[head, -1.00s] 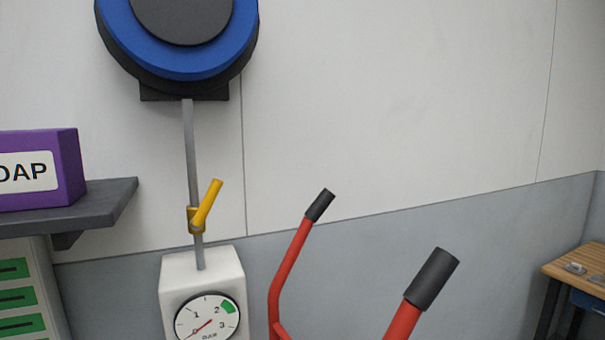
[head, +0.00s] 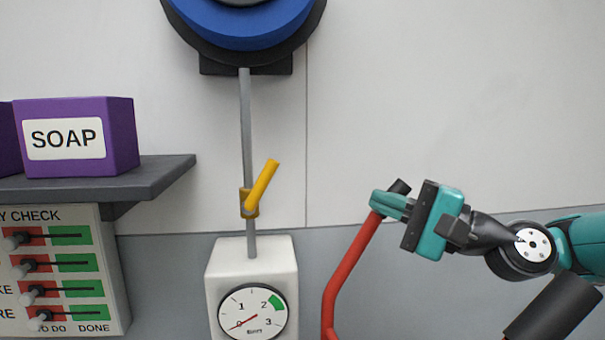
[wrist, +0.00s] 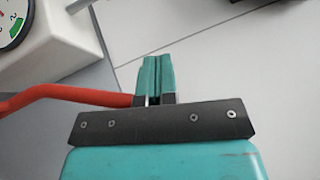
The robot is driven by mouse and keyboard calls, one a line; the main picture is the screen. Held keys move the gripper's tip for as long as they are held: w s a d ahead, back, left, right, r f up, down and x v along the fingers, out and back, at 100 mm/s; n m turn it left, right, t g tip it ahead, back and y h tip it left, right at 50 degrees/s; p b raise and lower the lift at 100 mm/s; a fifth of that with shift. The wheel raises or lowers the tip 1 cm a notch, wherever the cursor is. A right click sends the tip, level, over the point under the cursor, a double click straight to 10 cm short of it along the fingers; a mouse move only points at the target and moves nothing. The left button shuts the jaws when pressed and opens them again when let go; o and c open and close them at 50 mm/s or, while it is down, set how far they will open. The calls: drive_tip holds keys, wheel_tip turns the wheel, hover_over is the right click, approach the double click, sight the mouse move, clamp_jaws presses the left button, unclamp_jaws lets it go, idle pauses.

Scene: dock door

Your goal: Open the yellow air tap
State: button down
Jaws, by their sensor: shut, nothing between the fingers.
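The yellow air tap (head: 261,188) sits on a thin grey vertical pipe (head: 247,120), between the blue and black reel above and the white gauge box (head: 252,262) below. Its handle slants up and to the right, at an angle to the pipe. The gauge (head: 252,312) needle points to the lower left, near 0. My gripper (head: 378,202) is to the right of the tap in the head view, apart from it, with fingers pointing left. In the wrist view the fingers (wrist: 153,62) are together and empty. The tap does not show in the wrist view.
A red handle bar (head: 352,262) with black grips stands close to my gripper, overlapping it in the head view. A dark shelf (head: 150,178) with a purple SOAP box (head: 82,138) is at the left, above a check board (head: 70,270). The wall right of the pipe is bare.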

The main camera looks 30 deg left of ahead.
sight(261, 185)
drive_tip(key=s+a+r+p, duration=0.2)
drive_tip(key=a+p, duration=0.2)
drive_tip(key=a, duration=0.2)
drive_tip(key=s+a+r+p, duration=0.2)
drive_tip(key=a+p, duration=0.3)
drive_tip(key=a, duration=0.1)
drive_tip(key=shift+a, duration=0.25)
drive_tip(key=shift+s+r, duration=0.1)
drive_tip(key=shift+r, duration=0.15)
